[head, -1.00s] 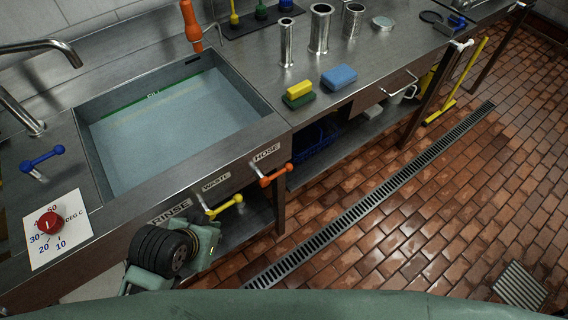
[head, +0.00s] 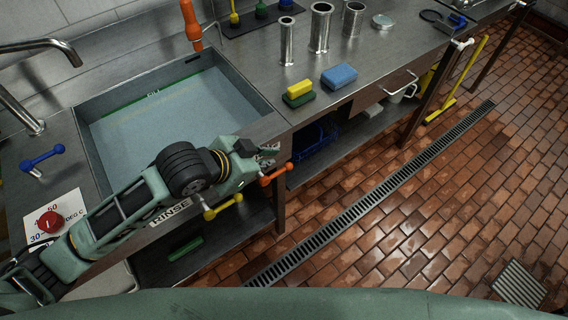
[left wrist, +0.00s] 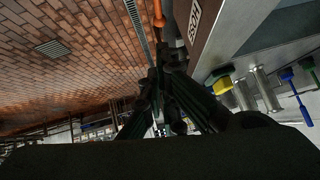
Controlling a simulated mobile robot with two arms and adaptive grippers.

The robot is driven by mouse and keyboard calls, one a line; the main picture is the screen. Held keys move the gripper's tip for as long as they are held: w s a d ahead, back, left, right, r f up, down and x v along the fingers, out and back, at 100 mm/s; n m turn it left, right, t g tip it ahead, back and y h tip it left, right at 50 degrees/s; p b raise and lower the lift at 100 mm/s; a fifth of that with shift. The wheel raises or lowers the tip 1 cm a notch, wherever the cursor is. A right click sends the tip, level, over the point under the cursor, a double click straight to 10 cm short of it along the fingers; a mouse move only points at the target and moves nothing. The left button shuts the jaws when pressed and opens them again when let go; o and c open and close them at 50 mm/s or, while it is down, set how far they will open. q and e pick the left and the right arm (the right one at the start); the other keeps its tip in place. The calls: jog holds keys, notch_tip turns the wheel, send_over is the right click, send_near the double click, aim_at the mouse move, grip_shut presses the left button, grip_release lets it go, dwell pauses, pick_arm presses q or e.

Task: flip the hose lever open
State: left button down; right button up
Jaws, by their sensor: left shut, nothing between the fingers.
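The orange hose lever (head: 276,175) sticks out from the sink's front panel, right of the yellow waste lever (head: 223,207). My left gripper (head: 266,159) is shut and empty, close to the hose lever on its upper left side. I cannot tell whether it touches the lever. In the left wrist view the orange lever (left wrist: 158,14) shows just beyond the dark fingers (left wrist: 160,75), beside the HOSE label (left wrist: 195,16). My right gripper is out of view.
The sink basin (head: 108,143) holds water behind my left arm. A red temperature knob (head: 49,222) and a blue lever (head: 42,158) are at left. Sponges (head: 339,77) and metal cylinders (head: 320,28) stand on the counter. The tiled floor at right is mostly clear.

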pick_arm(q)
jog(key=shift+d, duration=0.1)
jog(key=p, duration=0.2)
send_over(277, 174)
jog(key=d, duration=0.2)
notch_tip(277, 174, down, 10)
jog(key=shift+f, duration=0.45)
